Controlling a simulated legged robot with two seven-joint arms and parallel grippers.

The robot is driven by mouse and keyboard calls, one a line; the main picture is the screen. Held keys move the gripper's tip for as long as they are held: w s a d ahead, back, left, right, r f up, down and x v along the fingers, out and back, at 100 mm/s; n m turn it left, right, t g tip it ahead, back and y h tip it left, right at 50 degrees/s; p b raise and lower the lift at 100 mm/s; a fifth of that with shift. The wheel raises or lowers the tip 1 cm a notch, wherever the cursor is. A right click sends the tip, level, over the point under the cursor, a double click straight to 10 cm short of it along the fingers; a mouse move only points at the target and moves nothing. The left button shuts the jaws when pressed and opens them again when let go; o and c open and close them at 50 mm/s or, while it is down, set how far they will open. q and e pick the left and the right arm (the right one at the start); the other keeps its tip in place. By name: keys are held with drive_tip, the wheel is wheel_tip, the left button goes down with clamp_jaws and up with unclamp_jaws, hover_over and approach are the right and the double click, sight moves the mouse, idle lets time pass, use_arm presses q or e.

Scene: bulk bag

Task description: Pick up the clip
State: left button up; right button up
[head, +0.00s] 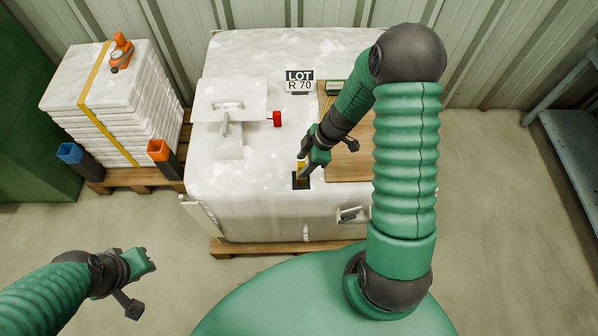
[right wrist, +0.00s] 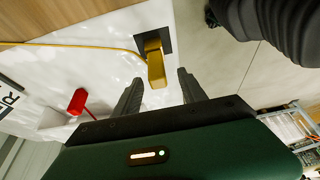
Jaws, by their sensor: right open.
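The yellow clip (head: 301,168) stands on a black square patch (head: 301,183) near the front edge of the white bulk bag's top. In the right wrist view the clip (right wrist: 156,67) has a thin yellow cable running to the left. My right gripper (head: 305,163) is over the clip; the arm hides part of the scene. In the right wrist view its two dark fingers are apart, and the clip shows just ahead of the gap between them (right wrist: 159,88). My left gripper (head: 149,262) hangs at the lower left, away from the bag; its jaws are too small to read.
A red-headed tool (head: 277,119), a white fitting with handle (head: 226,105) and a lot sign (head: 299,80) are on the white bag (head: 255,65). A wooden board (head: 350,160) lies right of the clip. Stacked sacks (head: 105,125) stand left.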

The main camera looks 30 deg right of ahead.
drive_tip(key=f, duration=0.4)
drive_tip(key=shift+w+d, duration=0.15)
drive_tip(key=shift+w, duration=0.2)
drive_tip(key=shift+a, duration=0.25)
drive_tip(key=shift+c, duration=0.7)
drive_tip(key=shift+a+r, duration=0.1)
drive_tip(key=shift+a, duration=0.15)
drive_tip(key=c, duration=0.5)
clamp_jaws()
drive_tip(key=shift+d, duration=0.25)
